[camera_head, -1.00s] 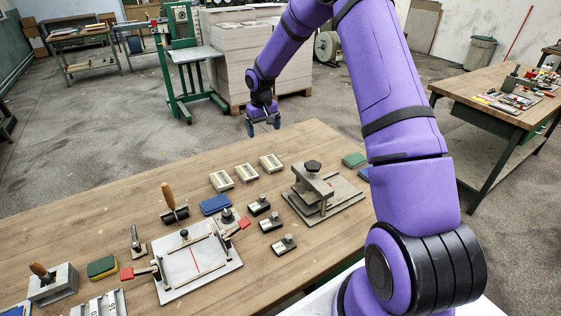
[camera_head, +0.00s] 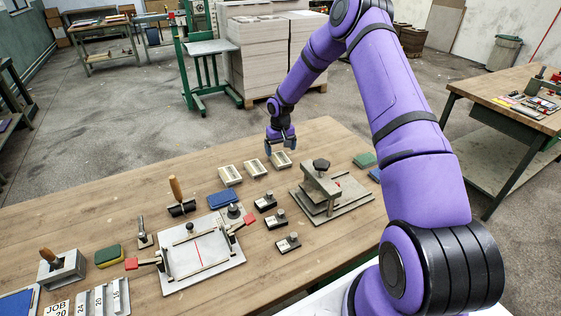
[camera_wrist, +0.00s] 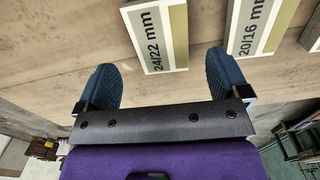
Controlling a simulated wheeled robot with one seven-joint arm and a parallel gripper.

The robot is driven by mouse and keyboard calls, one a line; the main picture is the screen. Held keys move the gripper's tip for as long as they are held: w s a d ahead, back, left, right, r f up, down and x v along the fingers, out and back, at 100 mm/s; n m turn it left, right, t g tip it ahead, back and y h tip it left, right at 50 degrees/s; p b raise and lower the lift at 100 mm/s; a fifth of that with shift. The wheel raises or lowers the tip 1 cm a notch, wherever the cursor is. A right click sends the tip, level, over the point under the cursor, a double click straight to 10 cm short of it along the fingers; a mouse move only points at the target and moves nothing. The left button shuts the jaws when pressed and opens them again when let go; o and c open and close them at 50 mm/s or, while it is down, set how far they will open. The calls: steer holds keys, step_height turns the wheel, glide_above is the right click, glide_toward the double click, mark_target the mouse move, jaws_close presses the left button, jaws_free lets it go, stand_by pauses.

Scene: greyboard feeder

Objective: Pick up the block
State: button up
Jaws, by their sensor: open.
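Several pale labelled blocks lie on the wooden table. Three stand in a row at its far side in the head view: the left one (camera_head: 230,175), the middle one (camera_head: 256,168) and the right one (camera_head: 281,160). Which one the task means cannot be told. My gripper (camera_head: 280,147) is open and empty, just beyond the right block. In the wrist view, the block marked 24/22 mm (camera_wrist: 160,35) shows between and ahead of the fingers (camera_wrist: 160,70), untouched. The block marked 20/16 mm (camera_wrist: 247,28) is ahead of the right finger.
A blue pad (camera_head: 223,199) and several black-based stamps (camera_head: 265,203) lie nearer than the blocks. A metal clamp press (camera_head: 322,190) stands to their right. A white plate jig (camera_head: 200,252) lies in front. Bare table (camera_head: 125,190) lies to the left.

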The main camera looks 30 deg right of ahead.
mark_target(280, 158)
step_height(280, 158, down, 4)
steer(key=shift+a+f, duration=0.1)
steer(key=shift+f, duration=0.05)
steer(key=shift+s, duration=0.1)
steer(key=c, duration=1)
steer(key=shift+c, duration=0.2)
